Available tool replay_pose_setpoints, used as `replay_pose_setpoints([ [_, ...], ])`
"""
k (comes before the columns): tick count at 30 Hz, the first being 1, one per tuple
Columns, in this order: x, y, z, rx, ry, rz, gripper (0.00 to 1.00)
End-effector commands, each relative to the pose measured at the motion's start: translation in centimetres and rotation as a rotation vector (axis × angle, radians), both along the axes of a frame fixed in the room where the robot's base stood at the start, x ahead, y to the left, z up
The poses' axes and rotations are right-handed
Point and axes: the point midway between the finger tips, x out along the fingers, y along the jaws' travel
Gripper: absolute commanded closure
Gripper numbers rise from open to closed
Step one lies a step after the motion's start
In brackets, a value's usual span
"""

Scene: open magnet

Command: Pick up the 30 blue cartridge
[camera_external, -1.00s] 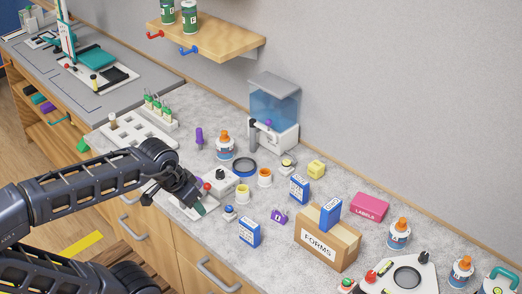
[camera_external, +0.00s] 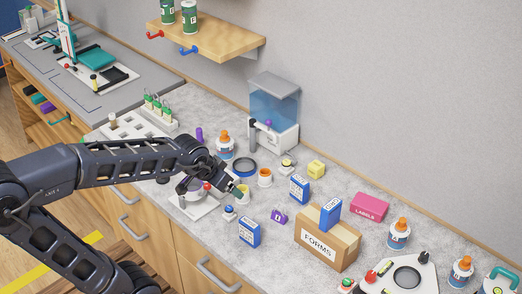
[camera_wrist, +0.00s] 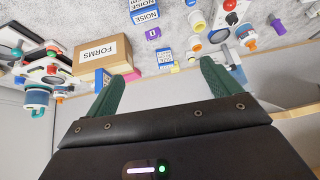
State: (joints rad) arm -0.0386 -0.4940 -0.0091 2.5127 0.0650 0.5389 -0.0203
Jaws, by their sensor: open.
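Several blue-and-white boxes could be the cartridge; I cannot read a 30 on any. In the wrist view, blue boxes show at the top (camera_wrist: 145,13), at centre (camera_wrist: 165,56) and by the carton (camera_wrist: 102,80). My gripper (camera_external: 236,191) hangs over the counter, left of these boxes and apart from them. Its green fingers are open and empty in the wrist view (camera_wrist: 161,85).
The FORMS carton (camera_external: 318,247) stands right of the front box. A purple clip (camera_external: 280,217), a blue-topped piece (camera_external: 229,212), orange-rimmed cups (camera_external: 265,178) and a yellow cube (camera_external: 316,169) lie around. A pink LABELS box (camera_external: 370,207) is at the back right.

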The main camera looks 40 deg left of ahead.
Motion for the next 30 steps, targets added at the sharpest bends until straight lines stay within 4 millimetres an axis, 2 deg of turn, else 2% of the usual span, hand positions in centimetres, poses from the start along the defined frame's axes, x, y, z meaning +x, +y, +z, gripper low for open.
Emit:
replay_pose_setpoints([
  [3,3.6,0.5,-1.4,0.013,-0.047,-0.004,0.11],
  [15,13.9,1.6,-6.2,0.029,-0.226,-0.038,0.11],
  [24,20.0,2.1,-10.9,0.011,-0.360,-0.075,0.11],
  [30,23.2,2.2,-14.4,-0.016,-0.452,-0.099,0.11],
])
